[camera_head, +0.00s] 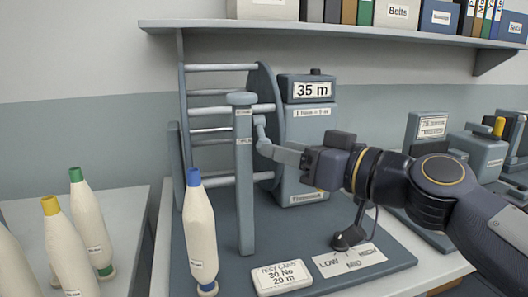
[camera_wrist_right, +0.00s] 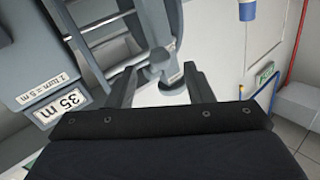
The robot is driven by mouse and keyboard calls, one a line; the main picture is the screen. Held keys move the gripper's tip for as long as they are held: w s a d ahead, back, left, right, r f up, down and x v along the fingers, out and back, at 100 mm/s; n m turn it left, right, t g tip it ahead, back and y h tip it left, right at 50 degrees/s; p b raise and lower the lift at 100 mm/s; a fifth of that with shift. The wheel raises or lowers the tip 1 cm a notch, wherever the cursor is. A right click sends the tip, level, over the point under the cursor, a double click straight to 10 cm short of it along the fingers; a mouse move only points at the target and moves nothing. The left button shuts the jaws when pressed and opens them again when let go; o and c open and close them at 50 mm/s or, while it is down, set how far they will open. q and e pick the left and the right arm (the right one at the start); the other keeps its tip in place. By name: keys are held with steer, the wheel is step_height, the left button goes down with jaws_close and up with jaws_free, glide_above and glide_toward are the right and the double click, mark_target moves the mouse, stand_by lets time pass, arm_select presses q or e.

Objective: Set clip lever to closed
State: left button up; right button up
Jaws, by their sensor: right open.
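A short grey lever with a rounded end (camera_head: 260,126) stands beside the upright grey post (camera_head: 245,200), which carries two small labels I cannot read clearly. I take it to be the clip lever, but its setting is unclear. My right gripper (camera_head: 268,150) reaches in from the right with its fingers pointing left, close to the lever's lower part. In the right wrist view the fingers (camera_wrist_right: 158,82) are spread, and a rounded grey end (camera_wrist_right: 171,78) shows between or just beyond them; contact cannot be told. My left gripper is out of view.
The spoked reel (camera_head: 265,90) and the counter box marked 35 m (camera_head: 310,130) stand behind. A blue-topped bobbin (camera_head: 199,240) stands left of the post. A test card (camera_head: 282,277) and a LOW–HIGH dial plate (camera_head: 350,262) lie in front. More bobbins (camera_head: 88,220) stand left.

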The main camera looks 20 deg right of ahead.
mark_target(264, 141)
steer(key=shift+x, duration=2.65)
